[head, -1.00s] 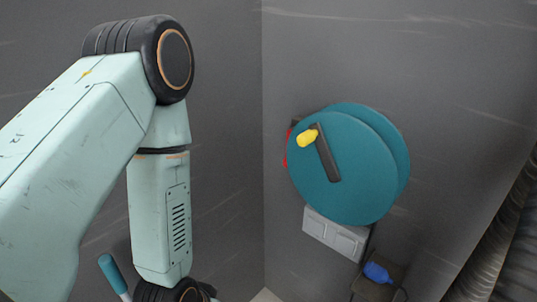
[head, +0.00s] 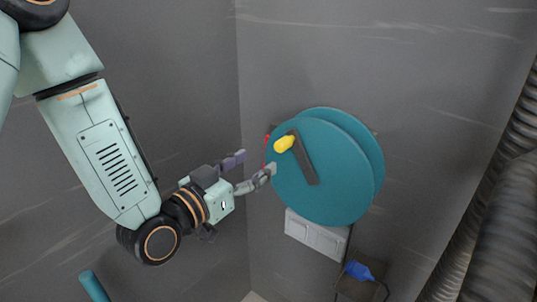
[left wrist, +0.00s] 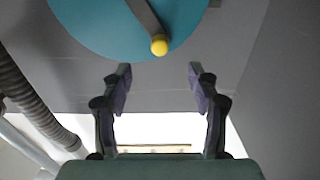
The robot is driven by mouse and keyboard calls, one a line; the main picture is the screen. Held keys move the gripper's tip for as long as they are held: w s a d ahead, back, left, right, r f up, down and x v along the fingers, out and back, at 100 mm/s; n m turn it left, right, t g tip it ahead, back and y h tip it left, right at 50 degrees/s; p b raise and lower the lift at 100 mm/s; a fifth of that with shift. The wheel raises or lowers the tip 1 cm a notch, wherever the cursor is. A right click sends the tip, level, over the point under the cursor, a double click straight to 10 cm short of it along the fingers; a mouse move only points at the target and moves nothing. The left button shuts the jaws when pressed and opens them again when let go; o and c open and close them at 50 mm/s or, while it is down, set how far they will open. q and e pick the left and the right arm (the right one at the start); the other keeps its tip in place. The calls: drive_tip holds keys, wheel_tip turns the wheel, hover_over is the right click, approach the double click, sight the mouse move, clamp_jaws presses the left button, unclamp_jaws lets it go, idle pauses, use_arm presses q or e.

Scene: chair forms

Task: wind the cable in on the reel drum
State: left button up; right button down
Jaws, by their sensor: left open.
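The teal reel drum (head: 325,180) is mounted on the grey wall, with a dark crank arm (head: 304,160) across its face and a yellow knob (head: 284,144) at the crank's upper-left end. My left gripper (head: 256,165) is open and empty, just left of the drum and below the knob in the head view. In the left wrist view the drum (left wrist: 100,25) and the yellow knob (left wrist: 159,46) lie beyond the open fingers (left wrist: 160,80), with the knob between their lines. A dark cable hangs below the drum; any cable on it is hidden. My right gripper is not in view.
A grey double wall box (head: 316,235) sits under the drum. Below it, a blue object (head: 359,270) rests on a small brown stand. Ribbed hoses (head: 490,225) run along the right. A teal-topped rod (head: 94,286) stands at lower left.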

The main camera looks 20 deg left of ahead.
sight(278, 148)
use_arm(q)
drive_tip(key=b+x, duration=0.1)
drive_tip(key=x, duration=0.9)
drive_tip(key=shift+w+d+f, duration=0.1)
drive_tip(key=shift+w+d, duration=0.1)
drive_tip(key=shift+w, duration=0.15)
drive_tip(key=c, duration=1)
drive_tip(key=shift+c, duration=0.2)
drive_tip(key=o, duration=0.5)
